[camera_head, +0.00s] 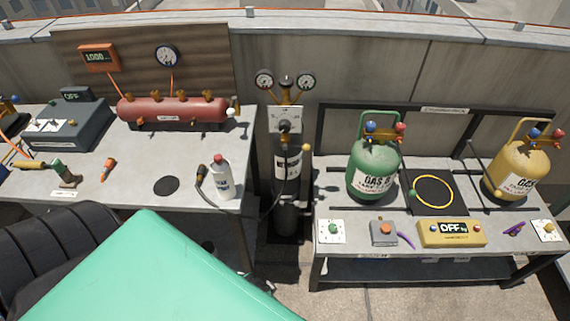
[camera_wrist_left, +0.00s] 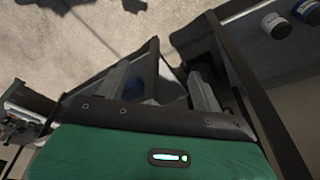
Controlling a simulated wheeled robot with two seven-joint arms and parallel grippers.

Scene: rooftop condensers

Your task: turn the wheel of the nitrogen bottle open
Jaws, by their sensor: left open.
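The nitrogen bottle looks to be the slim grey and dark cylinder (camera_head: 287,165) standing upright in the gap between the two benches. Two round gauges, a left one (camera_head: 264,80) and a right one (camera_head: 306,81), sit on brass fittings above it. A dark knob (camera_head: 285,126) shows below a white plate at the bottle's top; I cannot tell whether this is the wheel. My left gripper (camera_wrist_left: 168,76) is open in the left wrist view, with nothing seen between its fingers. It does not show in the head view. My right gripper is in neither view.
The left bench holds a red tank (camera_head: 172,109), a grey box (camera_head: 68,127) and a white bottle (camera_head: 222,178). The right bench holds a green cylinder (camera_head: 373,172), a yellow cylinder (camera_head: 516,166) and a yellow display box (camera_head: 452,233). A black hose hangs beside the slim bottle.

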